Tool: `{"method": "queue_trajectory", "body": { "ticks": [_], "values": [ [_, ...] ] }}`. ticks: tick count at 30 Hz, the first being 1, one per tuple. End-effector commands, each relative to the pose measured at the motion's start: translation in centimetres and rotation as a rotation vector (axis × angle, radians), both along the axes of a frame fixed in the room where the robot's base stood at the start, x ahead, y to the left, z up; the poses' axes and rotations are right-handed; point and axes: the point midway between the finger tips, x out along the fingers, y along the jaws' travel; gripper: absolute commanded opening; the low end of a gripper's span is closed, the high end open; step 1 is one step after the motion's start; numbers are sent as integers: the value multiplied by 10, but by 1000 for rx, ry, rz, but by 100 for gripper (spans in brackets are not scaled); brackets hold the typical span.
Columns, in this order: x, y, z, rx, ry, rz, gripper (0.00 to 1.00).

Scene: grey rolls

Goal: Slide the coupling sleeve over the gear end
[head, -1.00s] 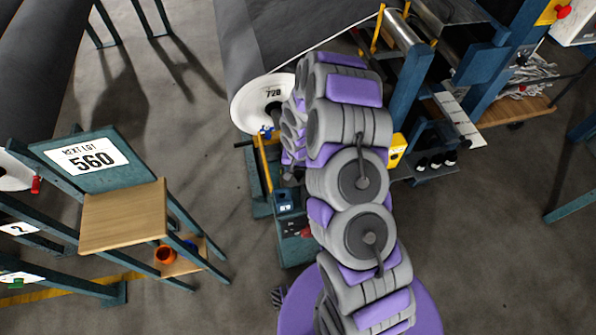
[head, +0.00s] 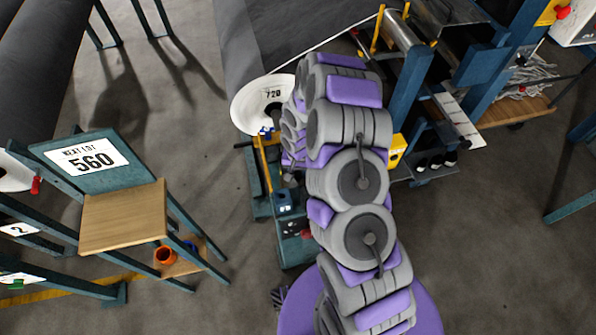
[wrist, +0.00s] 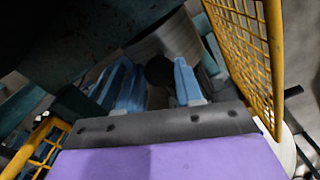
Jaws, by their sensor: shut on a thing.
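In the wrist view my gripper (wrist: 156,72) has its two blue fingers on either side of a dark round thing, which I take to be the coupling sleeve (wrist: 159,70). My gripper is shut on it. Its outline is in deep shadow, so its tilt is unclear. A curved grey-brown surface (wrist: 172,38) lies just beyond the fingertips. I cannot make out the gear end, nor whether the sleeve touches it. In the head view my arm hides most of the work place.
Yellow mesh guards stand close at the right (wrist: 250,50) and lower left (wrist: 38,148) of my gripper. A white roll disc (head: 250,104) and a teal stand (head: 292,240) are beside my arm. A wooden-seated stand (head: 122,215) is at left; open floor lies between.

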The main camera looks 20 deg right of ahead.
Motion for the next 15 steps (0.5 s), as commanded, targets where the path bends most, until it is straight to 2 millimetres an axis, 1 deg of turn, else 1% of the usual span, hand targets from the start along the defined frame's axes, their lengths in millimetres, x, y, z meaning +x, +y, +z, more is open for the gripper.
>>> {"method": "queue_trajectory", "body": {
  "ticks": [4,7,10,15],
  "values": [
    [1,1,0,1,-1,1,0],
    [8,1,1,0,-2,0,0],
    [19,2,0,0,-1,1,0],
    [42,1,-1,-3,-2,1,0]
  ]
}}
